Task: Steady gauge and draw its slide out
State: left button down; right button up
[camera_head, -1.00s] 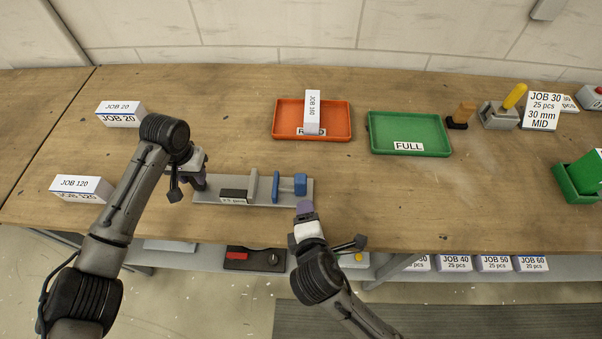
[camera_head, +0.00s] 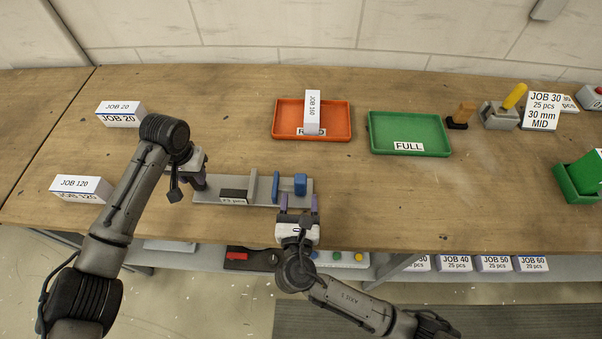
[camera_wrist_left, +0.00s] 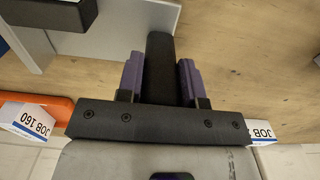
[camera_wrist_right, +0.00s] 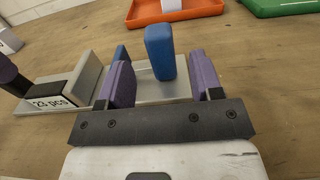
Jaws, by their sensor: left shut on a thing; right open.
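The gauge (camera_head: 262,198) is a grey plate lying near the table's front edge. My right gripper (camera_head: 299,203) is open just in front of the knob. In the right wrist view the knob (camera_wrist_right: 160,48) appears between the spread purple fingers, seemingly just beyond their tips.
Behind stand an orange tray (camera_head: 343,134) with a JOB 160 box (camera_head: 312,112) and a green FULL tray (camera_head: 428,152). JOB 20 (camera_head: 120,114) and JOB 120 (camera_head: 80,188) boxes are on the left. The table right of the gauge is clear.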

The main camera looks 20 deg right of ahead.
aim_at(302, 175)
jog(key=x, duration=0.7)
jog(key=shift+w+d, duration=0.15)
jog(key=shift+w, duration=0.25)
jog(key=shift+c, duration=0.3)
grip_shut()
jog(key=shift+d, duration=0.1)
